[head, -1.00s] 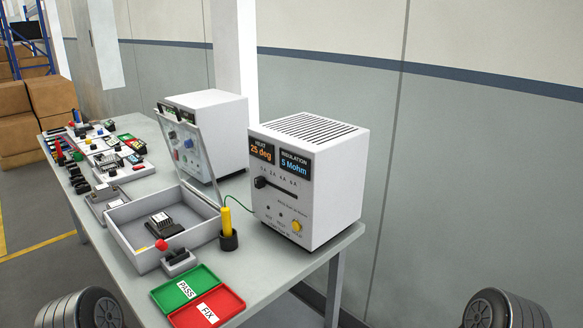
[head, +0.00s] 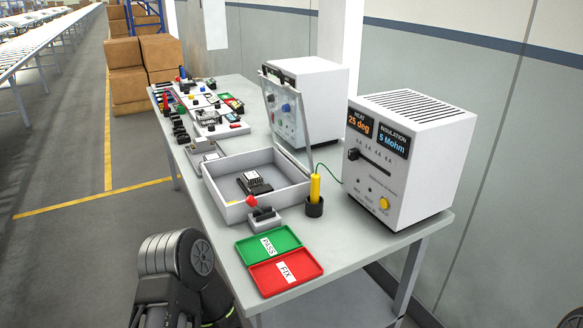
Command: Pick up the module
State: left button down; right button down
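A small module (head: 253,181), black with a pale ribbed top, sits inside the open grey box (head: 224,202) on the table. The box's clear lid stands raised at its far side. In front of the box is a small fixture with a red-knobbed lever (head: 251,201). Parts of my arms show at the lower left and the lower right corner. Neither gripper's fingers are in view, and nothing is touching the module.
Green PASS tray (head: 268,246) and red FIX tray (head: 286,273) lie near the table's front edge. A white tester (head: 411,160) stands right, with a yellow probe (head: 315,188) in a black holder beside it. A second white unit (head: 310,90) and several small parts are farther back.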

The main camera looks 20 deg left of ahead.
aim_at(253, 179)
jog(key=z, duration=0.35)
jog(key=j+z, duration=0.15)
jog(key=z, duration=0.55)
jog(key=k+j+z, duration=0.25)
jog(key=j, duration=0.25)
jog(key=k+j+z, duration=0.1)
jog(key=j+z, duration=0.15)
jog(key=j, duration=0.25)
jog(key=k+j+z, duration=0.25)
jog(key=j, duration=0.2)
jog(key=k+j+z, duration=0.25)
jog(key=j, duration=0.15)
jog(key=k+j, duration=0.65)
jog(key=j, duration=0.15)
jog(key=k+j+z, duration=0.1)
jog(key=k+j, duration=0.6)
jog(key=j, duration=0.15)
